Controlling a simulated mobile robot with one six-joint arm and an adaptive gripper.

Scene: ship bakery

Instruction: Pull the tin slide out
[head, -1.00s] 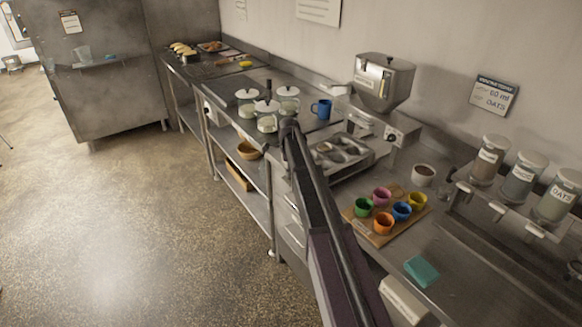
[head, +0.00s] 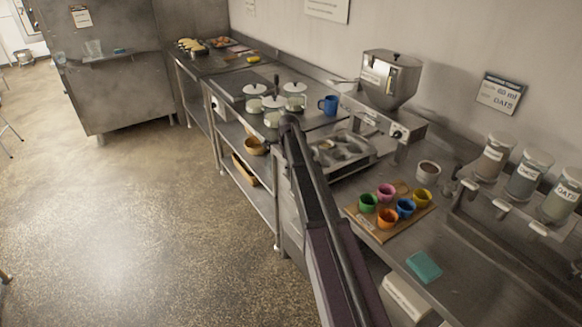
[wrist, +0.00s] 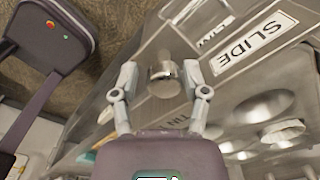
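The tin slide (wrist: 222,95) is a grey metal tray front with a "SLIDE" label (wrist: 254,43) and a round metal knob (wrist: 163,78). Its round tin cups (wrist: 264,106) show at the right in the wrist view. In the head view the cupped tin (head: 350,149) sits below the hopper (head: 388,80). My gripper (wrist: 161,78) is open, with one finger on each side of the knob. The right finger is very near the knob; I cannot tell if it touches. A gap shows at the left finger. My arm hides the gripper in the head view.
A wooden board (head: 376,230) with several coloured cups lies right of the tin. Lidded glass jars (head: 272,110) and a blue mug (head: 328,105) stand behind it. A teal cloth or sponge (head: 424,266) lies at the front right. The floor left of the counter is open.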

